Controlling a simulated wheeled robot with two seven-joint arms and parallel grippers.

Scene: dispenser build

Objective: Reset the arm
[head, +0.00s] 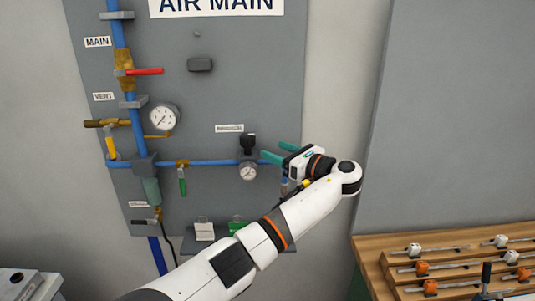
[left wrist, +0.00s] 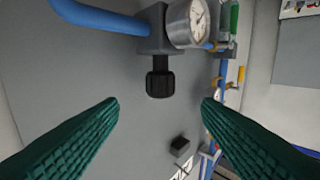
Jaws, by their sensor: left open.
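My left arm (head: 305,212) reaches up from the bottom of the head view to the grey panel. My left gripper (head: 277,152) has green fingers, spread open and pointing left toward the regulator's black knob (head: 248,141). In the left wrist view the open left gripper (left wrist: 160,106) shows nothing between its fingertips. The black knob (left wrist: 160,84) is ahead of the gap, apart from both fingers. A round gauge (left wrist: 192,22) sits beside the regulator. My right gripper is in neither view.
The AIR MAIN panel (head: 225,60) carries blue pipe, a red-handled valve (head: 145,71), a larger gauge (head: 162,117) and a green-handled valve (head: 182,182). A small shelf with clips (head: 204,230) is below. A wooden rack (head: 440,245) with several clamps stands at lower right.

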